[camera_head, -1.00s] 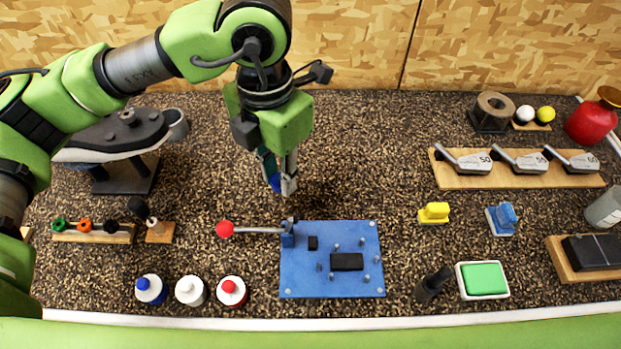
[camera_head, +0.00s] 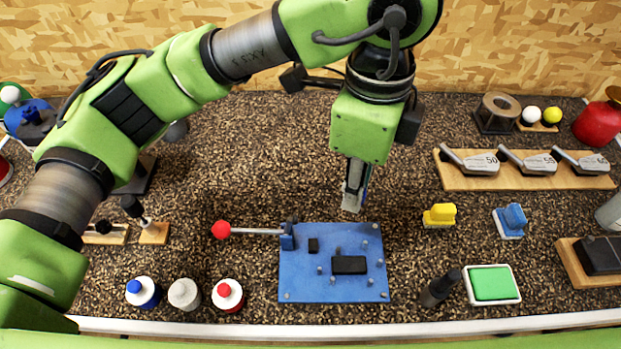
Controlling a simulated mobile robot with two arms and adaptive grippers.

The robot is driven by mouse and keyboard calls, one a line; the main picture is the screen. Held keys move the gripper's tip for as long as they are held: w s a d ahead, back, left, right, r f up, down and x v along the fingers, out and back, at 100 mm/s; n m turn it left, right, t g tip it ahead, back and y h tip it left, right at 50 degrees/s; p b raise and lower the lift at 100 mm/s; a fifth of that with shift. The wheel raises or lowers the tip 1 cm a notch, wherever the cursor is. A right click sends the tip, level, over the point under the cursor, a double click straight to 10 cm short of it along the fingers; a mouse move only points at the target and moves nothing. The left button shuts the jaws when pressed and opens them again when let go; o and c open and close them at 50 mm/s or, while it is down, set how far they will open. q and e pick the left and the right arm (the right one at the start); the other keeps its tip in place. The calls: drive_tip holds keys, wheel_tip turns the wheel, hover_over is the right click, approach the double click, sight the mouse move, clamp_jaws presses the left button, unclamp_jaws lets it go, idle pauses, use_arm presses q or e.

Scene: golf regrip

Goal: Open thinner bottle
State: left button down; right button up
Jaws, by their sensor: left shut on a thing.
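Three small white bottles stand upright in a row at the front left: one with a blue cap (camera_head: 143,292), one with a pale cap (camera_head: 184,294) and one with a red cap (camera_head: 228,295). I cannot read which holds thinner. My left gripper (camera_head: 353,196) points down above the back right part of the blue board, well away from the bottles. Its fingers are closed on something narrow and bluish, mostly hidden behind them. My right gripper is not in view.
A blue board (camera_head: 300,276) with pegs and a red-knobbed lever (camera_head: 221,229) lies at centre. To the right are a yellow block (camera_head: 440,215), a blue block (camera_head: 510,221), a green pad (camera_head: 492,284), a dark upright piece (camera_head: 438,288) and club heads on a wooden rack (camera_head: 450,180).

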use_arm(q)
drive_tip(key=shift+w+a, duration=0.2)
drive_tip(key=shift+w, duration=0.1)
drive_tip(key=w+a+f+p, duration=0.3)
drive_tip(key=w+a, duration=0.2)
drive_tip(key=w, duration=0.1)
drive_tip(key=p, duration=0.1)
hover_over(296, 191)
drive_tip(key=f, duration=0.3)
drive_tip(key=s+f, duration=0.1)
drive_tip(key=f, duration=0.1)
drive_tip(key=shift+d+f, duration=0.25)
drive_tip(key=shift+d, duration=0.15)
drive_tip(key=shift+w+a+f+p, duration=0.2)
drive_tip(key=shift+w+f+p, duration=0.1)
drive_tip(key=shift+f, duration=0.05)
drive_tip(key=f, duration=0.3)
drive_tip(key=shift+w+a+f+p, duration=0.15)
drive_tip(key=shift+w+f+p, duration=0.05)
drive_tip(key=shift+f+p, duration=0.2)
drive_tip(key=shift+f, duration=0.1)
drive_tip(key=c, duration=2.2)
unclamp_jaws()
drive_tip(key=shift+c, duration=0.2)
drive_tip(key=o, duration=0.4)
